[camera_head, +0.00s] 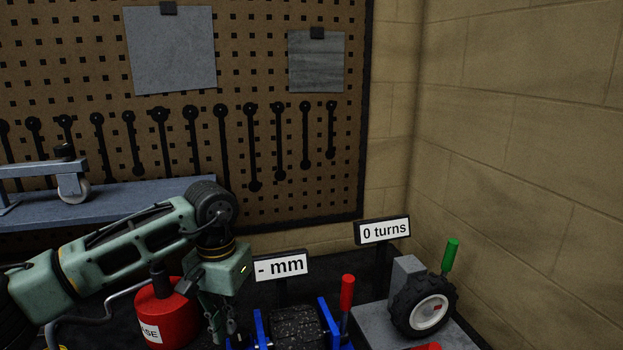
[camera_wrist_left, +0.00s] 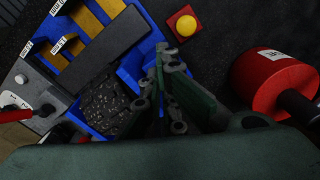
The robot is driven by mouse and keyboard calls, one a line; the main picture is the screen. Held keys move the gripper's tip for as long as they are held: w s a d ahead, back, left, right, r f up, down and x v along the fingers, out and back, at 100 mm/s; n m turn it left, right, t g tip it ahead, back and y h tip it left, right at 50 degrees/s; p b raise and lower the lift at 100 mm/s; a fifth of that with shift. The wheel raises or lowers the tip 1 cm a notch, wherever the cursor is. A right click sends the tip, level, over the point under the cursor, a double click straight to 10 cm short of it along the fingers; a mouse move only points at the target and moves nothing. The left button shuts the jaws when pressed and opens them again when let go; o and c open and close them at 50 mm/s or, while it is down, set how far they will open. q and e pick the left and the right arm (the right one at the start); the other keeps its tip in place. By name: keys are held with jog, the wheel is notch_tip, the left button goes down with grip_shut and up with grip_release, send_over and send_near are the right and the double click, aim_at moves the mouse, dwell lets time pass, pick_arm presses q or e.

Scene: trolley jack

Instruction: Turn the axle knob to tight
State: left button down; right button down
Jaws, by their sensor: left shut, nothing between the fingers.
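A black-tyred wheel (camera_head: 408,310) with a pale hub (camera_head: 429,313) stands on a grey block at the right in the head view. A green handle (camera_head: 450,256) rises beside it, and a sign reading "0 turns" (camera_head: 383,231) stands behind. I cannot tell for sure which part is the axle knob. My left gripper (camera_head: 222,328) points down well left of the wheel, between a red can and a blue fixture. In the left wrist view its fingers (camera_wrist_left: 168,62) are together and empty beside the blue fixture (camera_wrist_left: 150,50). My right gripper is not in view.
The red can (camera_head: 172,309) is close to my left gripper. A red handle (camera_head: 347,291) stands upright between gripper and wheel. A sign reading "- mm" (camera_head: 281,267) is behind the fixture. A yellow button on a red base (camera_wrist_left: 185,25) lies near the fingers. Walls close the back and right.

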aim_at(231, 342)
pick_arm(q)
notch_tip(231, 342, down, 5)
jog(key=b, duration=0.3)
jog(key=shift+a+f, duration=0.1)
jog(key=shift+f, duration=0.05)
jog(key=shift+s, duration=0.2)
jog(key=shift+f, duration=0.2)
dwell(0.5)
jog(key=shift+w+b, duration=0.1)
jog(key=shift+b, duration=0.8)
jog(key=shift+w, duration=0.1)
